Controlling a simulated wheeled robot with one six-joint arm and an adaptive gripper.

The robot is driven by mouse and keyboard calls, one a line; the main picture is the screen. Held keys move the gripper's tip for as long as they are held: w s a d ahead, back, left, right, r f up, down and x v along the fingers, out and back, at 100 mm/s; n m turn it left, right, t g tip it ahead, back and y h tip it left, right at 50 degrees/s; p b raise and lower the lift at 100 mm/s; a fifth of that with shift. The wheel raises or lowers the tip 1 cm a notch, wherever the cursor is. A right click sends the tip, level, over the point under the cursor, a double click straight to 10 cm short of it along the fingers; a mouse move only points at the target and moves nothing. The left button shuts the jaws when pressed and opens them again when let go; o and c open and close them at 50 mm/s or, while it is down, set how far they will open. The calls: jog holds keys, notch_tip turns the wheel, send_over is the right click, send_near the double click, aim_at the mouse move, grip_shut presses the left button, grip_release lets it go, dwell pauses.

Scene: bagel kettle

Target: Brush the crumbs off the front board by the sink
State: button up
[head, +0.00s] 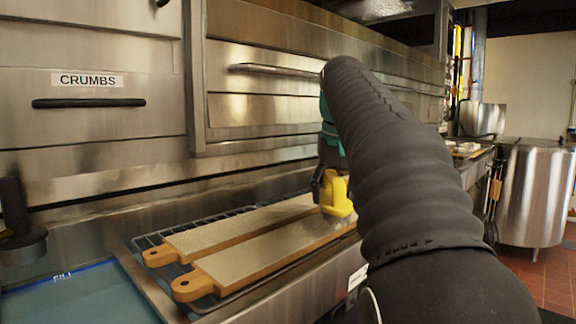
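Two long pale boards with wooden paddle handles lie side by side on a wire rack. The front board (262,256) is nearer me, and the back board (225,232) is behind it. My gripper (326,190), mostly seen from the side, is over the far right end of the boards. It is shut on a yellow block-shaped tool (339,197), which looks like a brush. The tool is low over the front board's far end; I cannot tell whether it touches. My arm hides part of the view there. Crumbs are too small to make out.
The wire rack (150,241) sits in a metal-rimmed sink or tray. A steel front labelled "CRUMBS" (87,80) with a black handle is at left. Blue-green water or surface (75,298) is at lower left. A steel kettle (536,195) stands at right.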

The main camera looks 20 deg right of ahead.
aim_at(335, 173)
jog(key=shift+d+r, duration=0.15)
jog(key=shift+r, duration=2.55)
